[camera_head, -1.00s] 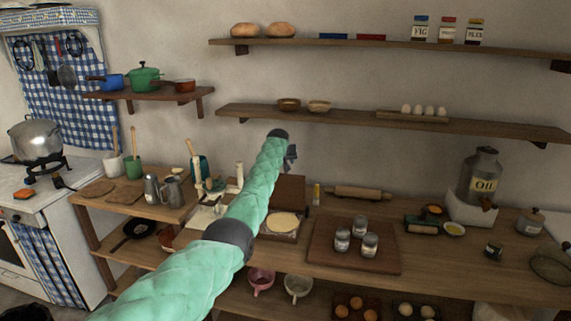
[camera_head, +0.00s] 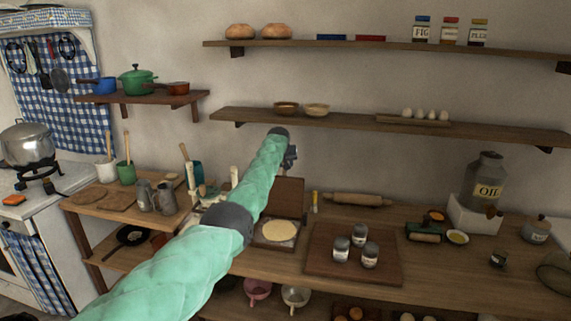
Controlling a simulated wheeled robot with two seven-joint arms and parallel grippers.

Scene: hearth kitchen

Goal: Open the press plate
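The press stands on the wooden counter, partly behind my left arm. Its brown plate (camera_head: 288,196) is raised, standing up behind the base (camera_head: 291,243). A pale round of dough (camera_head: 279,232) lies on the base. My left arm reaches in from the lower left. Its dark gripper (camera_head: 291,154) is above the raised plate, in front of the wall. The gripper is small and partly behind the arm, so I cannot tell if its fingers are open or shut. My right gripper is out of view.
Right of the press, a wooden board (camera_head: 328,262) holds three jars. A rolling pin (camera_head: 358,199) lies behind it, and a small yellow-capped tube (camera_head: 314,202) stands beside the plate. Shelves (camera_head: 385,129) run along the wall above. Pitchers (camera_head: 165,198) stand at the left.

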